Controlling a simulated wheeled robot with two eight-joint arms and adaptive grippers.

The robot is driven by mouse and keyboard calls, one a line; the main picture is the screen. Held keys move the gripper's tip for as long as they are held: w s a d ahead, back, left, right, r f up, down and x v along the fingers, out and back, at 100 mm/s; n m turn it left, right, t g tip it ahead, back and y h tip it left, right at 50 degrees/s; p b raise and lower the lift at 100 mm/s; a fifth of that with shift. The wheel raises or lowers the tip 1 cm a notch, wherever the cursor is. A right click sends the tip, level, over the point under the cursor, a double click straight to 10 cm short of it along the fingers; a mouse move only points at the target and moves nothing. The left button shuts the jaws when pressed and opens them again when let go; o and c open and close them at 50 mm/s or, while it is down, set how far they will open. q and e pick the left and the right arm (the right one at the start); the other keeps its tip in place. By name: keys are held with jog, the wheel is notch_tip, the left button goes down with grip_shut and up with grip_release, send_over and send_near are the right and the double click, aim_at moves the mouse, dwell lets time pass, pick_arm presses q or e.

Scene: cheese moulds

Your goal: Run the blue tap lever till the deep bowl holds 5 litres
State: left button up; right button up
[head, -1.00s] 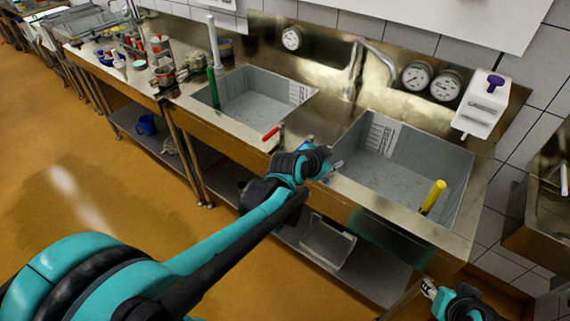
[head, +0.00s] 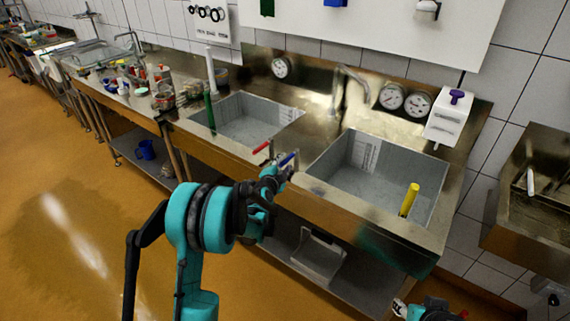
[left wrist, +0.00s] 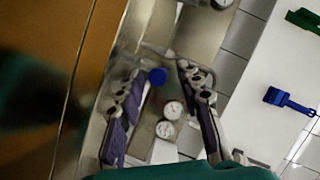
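The blue tap lever (head: 287,159) sticks out at the front of the counter, between the two bowls. My left gripper (head: 279,173) is just in front of it in the head view. In the left wrist view its fingers (left wrist: 160,70) are spread, with a round blue end, apparently the lever's (left wrist: 157,77), between the tips. I cannot tell whether they touch. The right bowl (head: 372,185) has a yellow standpipe (head: 409,199) and a marked scale; the left bowl (head: 247,122) has a green one (head: 209,112). Water level is unclear. My right gripper (head: 400,308) is at the bottom edge, partly cut off.
A red lever (head: 262,147) is close left of the blue one. The spout (head: 350,77) stands between the bowls. Dials (head: 392,96) and a white dispenser (head: 445,123) are at the back right. Jars and tools crowd the counter's left. The floor in front is clear.

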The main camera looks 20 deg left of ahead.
pick_arm(q)
jog(key=shift+x, duration=1.6)
grip_shut()
jog(key=shift+d, duration=0.15)
